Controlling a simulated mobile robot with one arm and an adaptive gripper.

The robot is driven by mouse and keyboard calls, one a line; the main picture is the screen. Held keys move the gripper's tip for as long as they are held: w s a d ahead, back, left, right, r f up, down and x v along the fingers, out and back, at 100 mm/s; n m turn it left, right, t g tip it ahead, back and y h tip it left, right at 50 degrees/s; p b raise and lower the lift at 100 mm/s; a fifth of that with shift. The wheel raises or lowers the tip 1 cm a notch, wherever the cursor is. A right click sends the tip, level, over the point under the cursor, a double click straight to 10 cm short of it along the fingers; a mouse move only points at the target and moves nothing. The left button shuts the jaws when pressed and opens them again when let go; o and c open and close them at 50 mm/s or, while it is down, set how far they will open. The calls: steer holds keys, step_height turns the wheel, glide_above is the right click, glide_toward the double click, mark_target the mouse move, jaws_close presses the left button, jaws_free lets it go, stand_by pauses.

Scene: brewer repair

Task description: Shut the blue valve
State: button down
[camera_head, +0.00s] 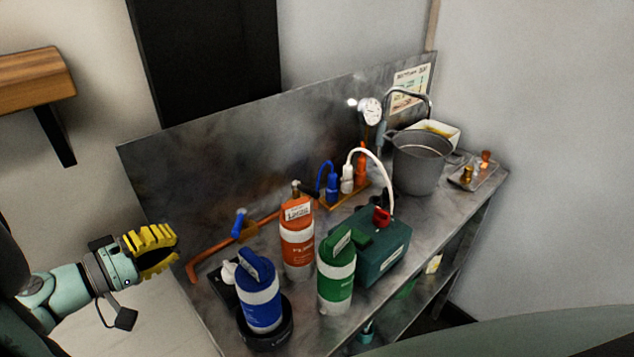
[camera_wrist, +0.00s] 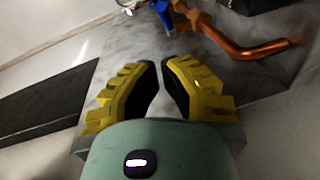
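The blue valve (camera_head: 239,222) is a blue lever on a brass body, on a copper pipe (camera_head: 205,260) along the back of the metal bench. Its lever looks steeply tilted; I cannot tell how far it is turned. In the wrist view, the blue part of the valve (camera_wrist: 163,10) is cut off by the top edge, with the copper pipe (camera_wrist: 240,48) to its right. My gripper (camera_head: 177,246) has yellow fingers and is off the bench's left end, left of the valve and apart from it. In the wrist view, the gripper (camera_wrist: 160,64) is empty, with a narrow gap between its fingertips.
A blue bottle (camera_head: 262,305), an orange bottle (camera_head: 297,248) and a green bottle (camera_head: 336,280) stand on the bench right of the valve. Behind them are a green box (camera_head: 385,262), a pot (camera_head: 418,170) and a gauge (camera_head: 370,111). A wooden shelf (camera_head: 35,80) is upper left.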

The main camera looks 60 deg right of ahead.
mark_target(239, 223)
steer(key=p+x, duration=0.2)
steer(key=x, duration=0.7)
steer(key=shift+s+d, duration=0.3)
steer(key=shift+s, duration=0.1)
steer(key=shift+s+f, duration=0.1)
steer(key=shift+s+d+n+t, duration=0.1)
steer(key=shift+s+n+t, duration=0.15)
steer(key=shift+n+t, duration=0.45)
steer(key=shift+s+d+n+t, duration=0.1)
steer(key=shift+s+n+t, duration=0.3)
steer(key=shift+t, duration=0.5)
steer(key=shift+s+n+t+b, duration=0.2)
steer(key=shift+n+t+b, duration=0.1)
steer(key=shift+t+b, duration=0.1)
